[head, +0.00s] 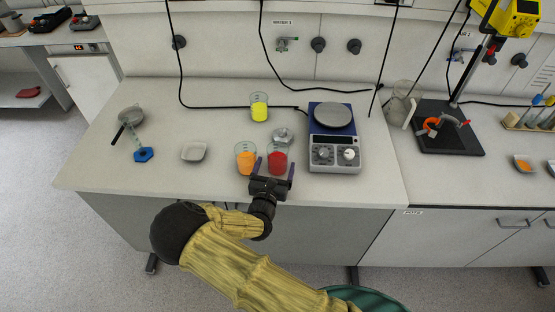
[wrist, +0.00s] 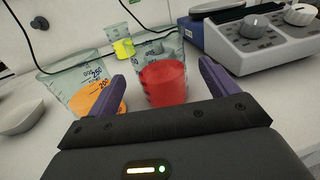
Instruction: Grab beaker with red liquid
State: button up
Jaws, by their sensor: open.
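The beaker with red liquid (head: 277,161) stands upright near the front edge of the bench in the head view. In the wrist view the red beaker (wrist: 163,82) is straight ahead, between the finger lines. My gripper (head: 273,170) is open, with one purple finger on each side at the front of the red beaker. In the wrist view my gripper (wrist: 163,85) shows its left finger between the red beaker and the orange one. I cannot tell whether either finger touches glass.
A beaker with orange liquid (head: 245,160) stands close on the left. A beaker with yellow liquid (head: 259,108) is farther back. A hotplate stirrer (head: 334,155) is to the right. A small metal item (head: 283,135) sits behind the red beaker. A white dish (head: 194,152) lies at left.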

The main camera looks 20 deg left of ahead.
aim_at(279, 151)
jog(key=w, duration=0.3)
jog(key=w+p, duration=0.1)
jog(key=w, duration=0.1)
jog(key=shift+w+a, duration=0.2)
jog(key=shift+w, duration=0.2)
jog(key=c, duration=1.2)
